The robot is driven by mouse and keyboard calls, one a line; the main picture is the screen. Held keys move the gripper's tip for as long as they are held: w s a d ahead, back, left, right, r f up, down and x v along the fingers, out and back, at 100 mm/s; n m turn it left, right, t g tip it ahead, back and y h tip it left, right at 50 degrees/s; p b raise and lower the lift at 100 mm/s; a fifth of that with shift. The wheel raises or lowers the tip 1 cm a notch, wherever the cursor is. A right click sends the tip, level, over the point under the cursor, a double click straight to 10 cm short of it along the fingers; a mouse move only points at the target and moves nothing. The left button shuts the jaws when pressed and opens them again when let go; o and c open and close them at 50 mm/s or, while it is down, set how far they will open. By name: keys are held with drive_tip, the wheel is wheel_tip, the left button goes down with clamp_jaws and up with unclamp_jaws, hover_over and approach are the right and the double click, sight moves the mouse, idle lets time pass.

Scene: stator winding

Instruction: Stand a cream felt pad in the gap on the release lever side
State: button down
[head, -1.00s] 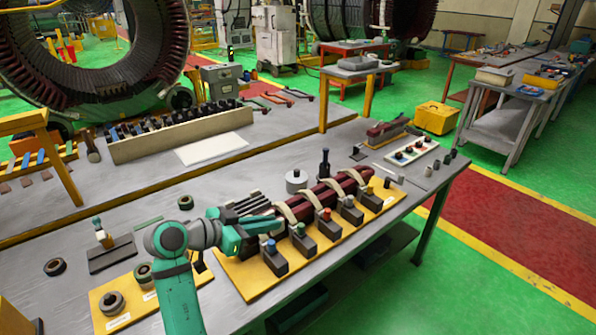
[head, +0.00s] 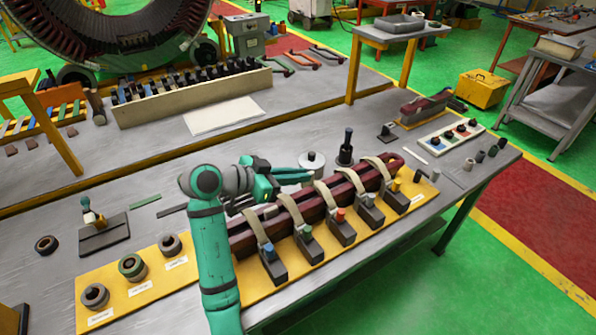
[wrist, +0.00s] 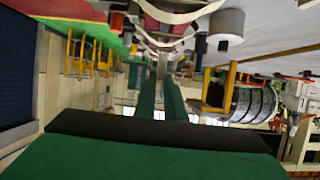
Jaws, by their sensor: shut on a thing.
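My gripper (head: 308,176) is above the back edge of the dark red coil (head: 345,191), left of its middle, fingers pointing right. In the wrist view its two long green fingers (wrist: 161,98) are close together. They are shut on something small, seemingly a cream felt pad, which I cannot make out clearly. The coil has two long dark red limbs with a gap between them. Several cream straps (head: 328,196) arch over it. Black blocks with coloured knobs stand along its front. A small pale piece (head: 269,211) shows on the coil's left part. I cannot tell which part is the release lever.
A pale grey cylinder (head: 312,160) and a dark bottle-shaped thing (head: 346,150) stand just behind the coil. A yellow board (head: 134,275) with several rings is at front left. A tray with coloured pieces (head: 450,138) is at right.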

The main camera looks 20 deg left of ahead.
sight(301, 184)
drive_tip(key=shift+f, duration=1.55)
drive_tip(key=shift+s+a+f, duration=0.1)
drive_tip(key=shift+s+f, duration=0.15)
drive_tip(key=shift+f, duration=0.6)
drive_tip(key=shift+w+f, duration=0.1)
drive_tip(key=shift+f, duration=0.4)
drive_tip(key=shift+w, duration=0.1)
drive_tip(key=shift+f, duration=0.1)
drive_tip(key=c, duration=2.1)
unclamp_jaws()
drive_tip(key=shift+d, duration=0.35)
drive_tip(key=o, duration=0.4)
drive_tip(key=shift+c, duration=0.2)
drive_tip(key=shift+a, duration=0.45)
drive_tip(key=shift+s, duration=0.25)
